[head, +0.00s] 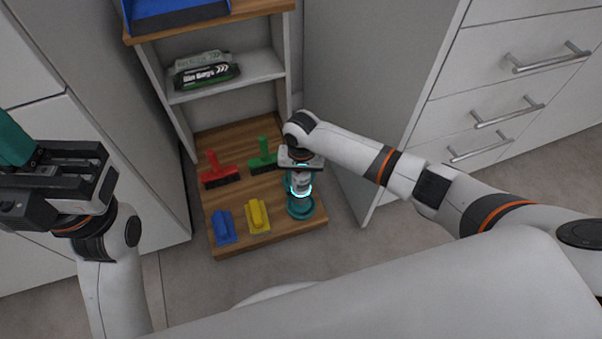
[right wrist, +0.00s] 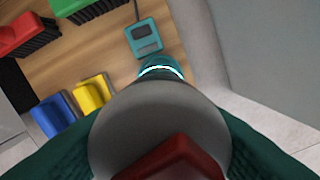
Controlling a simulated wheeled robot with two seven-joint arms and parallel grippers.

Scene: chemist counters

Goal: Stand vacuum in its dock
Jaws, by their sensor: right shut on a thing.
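My right gripper (head: 301,166) is shut on the vacuum (head: 301,184), a grey body with a bright cyan ring, above the front right of the wooden shelf board. In the right wrist view the vacuum (right wrist: 160,115) fills the lower middle, between teal pads. A round teal base (head: 300,208) shows just below the vacuum in the head view; whether they touch is unclear. A teal box with a cable (right wrist: 146,38), which looks like part of the dock, lies beyond the vacuum. My left gripper (head: 60,185) is at the left edge, away from the board; its fingertips are unclear.
A white shelf (head: 250,72) with dark packs stands behind. A grey cabinet side (head: 375,80) is close on the right.

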